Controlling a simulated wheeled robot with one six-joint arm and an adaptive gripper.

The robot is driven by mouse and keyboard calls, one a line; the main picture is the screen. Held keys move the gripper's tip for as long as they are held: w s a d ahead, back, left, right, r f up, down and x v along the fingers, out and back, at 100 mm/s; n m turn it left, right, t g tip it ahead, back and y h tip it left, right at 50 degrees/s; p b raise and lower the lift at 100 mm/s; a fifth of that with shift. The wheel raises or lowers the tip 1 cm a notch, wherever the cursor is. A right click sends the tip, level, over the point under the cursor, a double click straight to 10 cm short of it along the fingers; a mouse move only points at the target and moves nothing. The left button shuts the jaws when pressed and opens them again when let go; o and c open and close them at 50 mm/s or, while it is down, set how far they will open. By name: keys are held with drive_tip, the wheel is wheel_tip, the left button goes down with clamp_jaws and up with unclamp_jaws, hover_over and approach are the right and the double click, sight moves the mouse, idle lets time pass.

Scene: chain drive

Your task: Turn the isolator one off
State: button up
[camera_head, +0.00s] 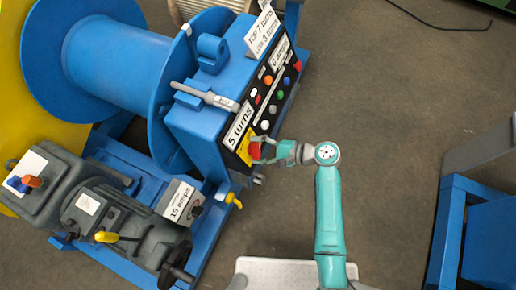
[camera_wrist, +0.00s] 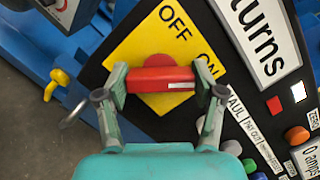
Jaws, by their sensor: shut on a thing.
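The isolator's red handle (camera_wrist: 150,82) sits on a yellow plate (camera_wrist: 128,52) lettered OFF and ON, on the black panel face. In the wrist view the handle lies level across the picture. A white mark is on its right part, nearer ON than OFF. My gripper (camera_wrist: 161,80) is shut on the handle, with one finger at each end. In the head view the red handle (camera_head: 255,150) shows at the panel's lower end, with my gripper (camera_head: 261,150) reaching it from the right.
Coloured buttons (camera_head: 265,125) and a "5 turns" label (camera_head: 238,125) are close beside the isolator. A yellow lever (camera_head: 233,200) sticks out below the panel. A blue drum (camera_head: 125,65) and a motor (camera_head: 125,225) are to the left. Bare floor (camera_head: 390,100) is open on the right.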

drive_tip(key=n+g, duration=0.1)
drive_tip(key=n, duration=0.3)
drive_tip(key=shift+n+h, duration=0.3)
drive_tip(key=shift+h, duration=0.1)
drive_tip(key=n, duration=0.4)
drive_tip(key=shift+n+h, duration=0.3)
drive_tip(key=shift+h, duration=0.1)
drive_tip(key=n+h, duration=0.1)
drive_tip(key=n, duration=0.3)
drive_tip(key=shift+f+n+h, duration=0.1)
drive_tip(key=shift+n+h, duration=0.3)
drive_tip(key=shift+n, duration=1.2)
drive_tip(key=o, duration=1.1)
drive_tip(key=shift+o, duration=0.2)
drive_tip(key=shift+d, duration=0.1)
